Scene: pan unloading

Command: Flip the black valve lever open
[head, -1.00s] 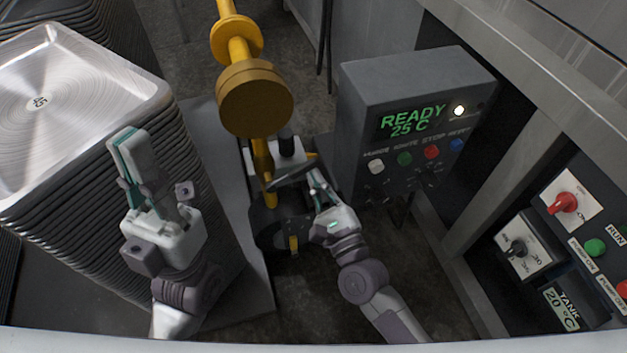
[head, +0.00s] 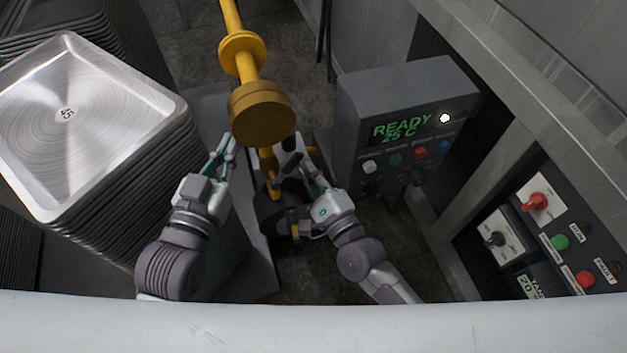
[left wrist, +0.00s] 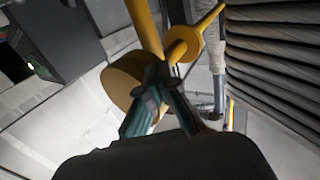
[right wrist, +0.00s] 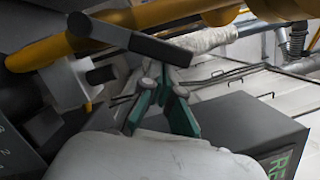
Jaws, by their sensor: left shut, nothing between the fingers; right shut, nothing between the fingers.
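The black valve lever (right wrist: 130,40) is a flat dark bar across the upper middle of the right wrist view, beside yellow pipework (right wrist: 100,25). In the head view the lever (head: 289,165) is small and partly hidden near my right gripper. My right gripper (head: 305,158) is shut and empty; its fingertips (right wrist: 162,72) are just below the lever in the right wrist view. I cannot tell whether they touch it. My left gripper (head: 226,145) is shut and empty, left of the yellow pipe (head: 262,110); its fingertips (left wrist: 158,75) show before the yellow flange in the left wrist view.
A tall stack of metal pans (head: 90,120) stands at the left. A grey control box (head: 405,100) reading READY 25 C stands right of the pipe. A panel with knobs and buttons (head: 545,240) is at far right. Dark floor shows between them.

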